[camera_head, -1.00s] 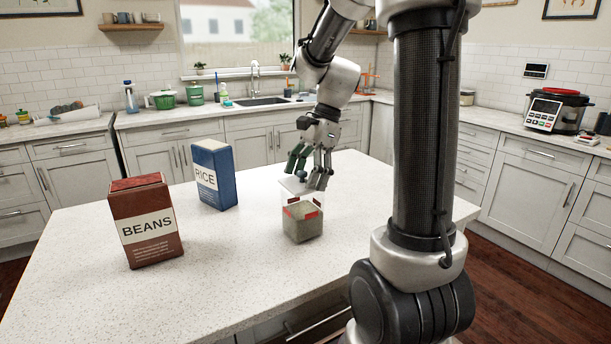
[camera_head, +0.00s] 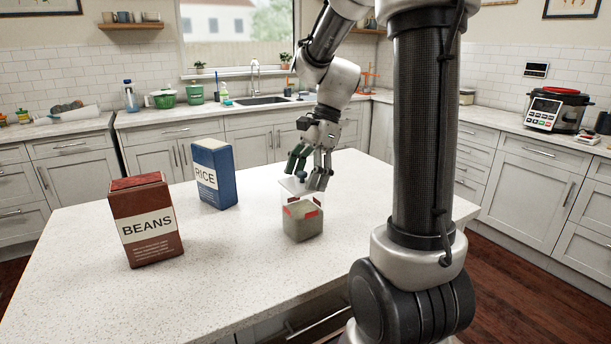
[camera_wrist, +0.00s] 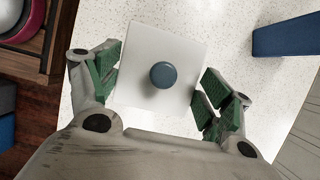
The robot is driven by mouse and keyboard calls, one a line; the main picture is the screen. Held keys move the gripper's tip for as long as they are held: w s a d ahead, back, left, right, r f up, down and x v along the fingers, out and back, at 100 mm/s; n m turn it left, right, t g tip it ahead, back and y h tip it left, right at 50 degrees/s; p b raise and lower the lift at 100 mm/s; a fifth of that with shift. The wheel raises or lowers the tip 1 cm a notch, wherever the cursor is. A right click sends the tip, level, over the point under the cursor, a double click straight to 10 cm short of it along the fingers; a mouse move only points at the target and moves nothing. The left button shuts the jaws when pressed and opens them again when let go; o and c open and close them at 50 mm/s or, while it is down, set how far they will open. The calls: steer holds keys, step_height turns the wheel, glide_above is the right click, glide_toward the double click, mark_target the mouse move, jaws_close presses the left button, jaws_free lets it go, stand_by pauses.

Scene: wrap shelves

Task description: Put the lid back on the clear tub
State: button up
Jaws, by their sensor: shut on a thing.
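The lid (camera_wrist: 140,55) is a flat pale square with a round blue-grey knob (camera_wrist: 163,75). In the wrist view it lies between the green pads of my gripper (camera_wrist: 157,84), which is shut on it. In the head view my gripper (camera_head: 311,178) points down over the clear tub (camera_head: 303,226), and the lid (camera_head: 291,185) is at the tub's top, partly behind the fingers. I cannot tell whether the lid touches the rim. The tub stands upright on the counter, with greyish-beige contents low down and red marks on its upper walls. The lid hides the tub in the wrist view.
A red-brown BEANS box (camera_head: 146,221) and a blue RICE box (camera_head: 214,174) stand on the speckled island top (camera_head: 235,275), left of the tub. The top is clear around the tub. The back counter holds a sink, green pots and a cooker (camera_head: 557,110).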

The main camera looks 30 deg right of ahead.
stand_by(0.4)
steer(key=o, duration=0.9)
steer(key=shift+r, duration=3.5)
jaws_close()
